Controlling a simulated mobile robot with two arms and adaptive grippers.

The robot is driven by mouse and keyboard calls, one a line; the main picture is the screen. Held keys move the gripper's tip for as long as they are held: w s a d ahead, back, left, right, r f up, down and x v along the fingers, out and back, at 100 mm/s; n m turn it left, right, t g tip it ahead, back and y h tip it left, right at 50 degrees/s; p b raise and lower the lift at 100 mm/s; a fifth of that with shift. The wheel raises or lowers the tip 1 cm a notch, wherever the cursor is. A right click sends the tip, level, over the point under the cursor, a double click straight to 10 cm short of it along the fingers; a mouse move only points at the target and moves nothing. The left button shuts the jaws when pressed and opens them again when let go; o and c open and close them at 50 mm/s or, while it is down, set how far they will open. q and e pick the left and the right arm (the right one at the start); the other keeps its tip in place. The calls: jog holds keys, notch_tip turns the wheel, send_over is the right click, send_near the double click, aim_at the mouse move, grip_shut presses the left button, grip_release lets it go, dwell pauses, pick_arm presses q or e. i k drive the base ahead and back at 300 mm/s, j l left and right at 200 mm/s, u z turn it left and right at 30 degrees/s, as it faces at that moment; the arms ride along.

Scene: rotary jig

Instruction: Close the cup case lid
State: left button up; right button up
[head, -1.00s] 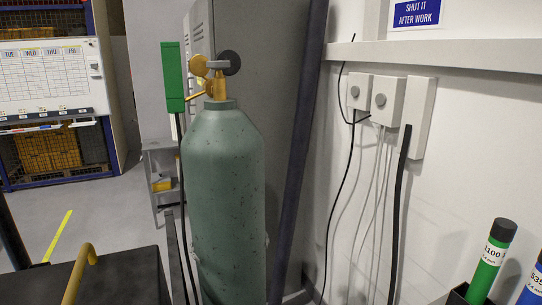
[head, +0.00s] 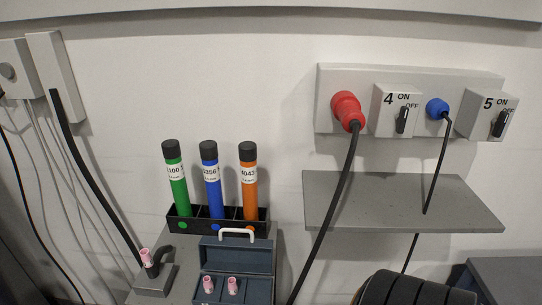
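The cup case (head: 262,290) is a dark blue-grey box at the bottom centre of the head view. Its lid (head: 237,257) stands raised at the back, open, with a white handle (head: 237,233) along its top edge. Two pink cups (head: 208,284) (head: 232,286) show inside the base. The front of the case is cut off by the lower picture edge. Neither of my grippers is in view.
Behind the case a black rack (head: 262,225) holds green, blue and orange tubes. Left of it, a grey block (head: 153,284) bears a pink-tipped black piece. A black cable hangs right of the case. A grey shelf (head: 400,200) and dark ribbed object (head: 415,288) are further right.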

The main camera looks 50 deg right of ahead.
aim_at(252, 255)
jog(key=z, duration=1.35)
